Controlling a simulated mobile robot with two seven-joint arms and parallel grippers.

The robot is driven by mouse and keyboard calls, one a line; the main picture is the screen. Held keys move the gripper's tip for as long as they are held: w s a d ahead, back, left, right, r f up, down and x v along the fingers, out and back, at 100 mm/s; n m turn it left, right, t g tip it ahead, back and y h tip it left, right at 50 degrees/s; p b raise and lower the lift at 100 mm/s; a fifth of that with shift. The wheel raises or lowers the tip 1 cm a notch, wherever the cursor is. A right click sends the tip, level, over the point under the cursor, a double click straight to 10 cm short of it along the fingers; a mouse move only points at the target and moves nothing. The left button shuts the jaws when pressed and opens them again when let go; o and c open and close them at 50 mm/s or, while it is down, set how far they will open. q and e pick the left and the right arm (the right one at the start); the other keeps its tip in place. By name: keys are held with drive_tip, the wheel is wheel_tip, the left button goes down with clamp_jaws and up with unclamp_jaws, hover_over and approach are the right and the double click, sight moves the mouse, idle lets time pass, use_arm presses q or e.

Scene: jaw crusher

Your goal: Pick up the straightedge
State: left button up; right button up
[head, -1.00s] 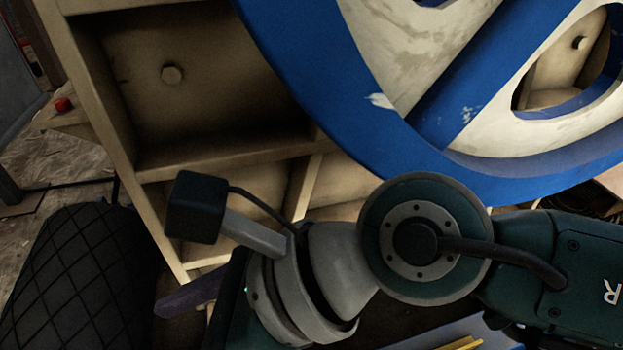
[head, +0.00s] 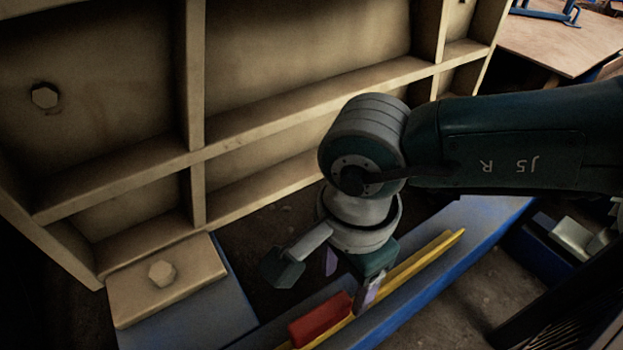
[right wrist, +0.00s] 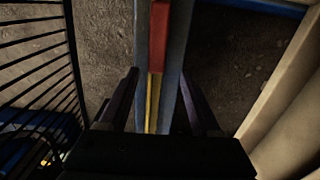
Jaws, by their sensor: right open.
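The straightedge (head: 415,263) is a long, thin yellow bar with a red block (head: 320,318) at its near part. It lies along a blue beam (head: 445,270) in the lower middle of the head view. My right gripper (head: 350,280) is above it, pointing down, with its fingers apart. In the right wrist view, the yellow bar (right wrist: 153,100) and its red part run between the two open fingers (right wrist: 158,78). Nothing is held, and I cannot tell if a finger touches the bar. My left gripper is not in view.
A large beige ribbed frame (head: 300,118) stands behind the beam. A beige block with a bolt (head: 190,285) sits at the lower left. A dark slatted grille (right wrist: 35,70) is left in the right wrist view. A wooden tabletop (head: 560,40) is far right.

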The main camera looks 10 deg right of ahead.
sight(340, 300)
drive_tip(key=f+b, duration=0.2)
drive_tip(key=f, duration=0.1)
drive_tip(key=f+b, duration=0.1)
drive_tip(key=f, duration=0.1)
drive_tip(key=shift+s+a+f+b, duration=0.1)
drive_tip(key=shift+s+a+b, duration=0.1)
drive_tip(key=shift+s+b, duration=0.2)
drive_tip(key=c, duration=1)
clamp_jaws()
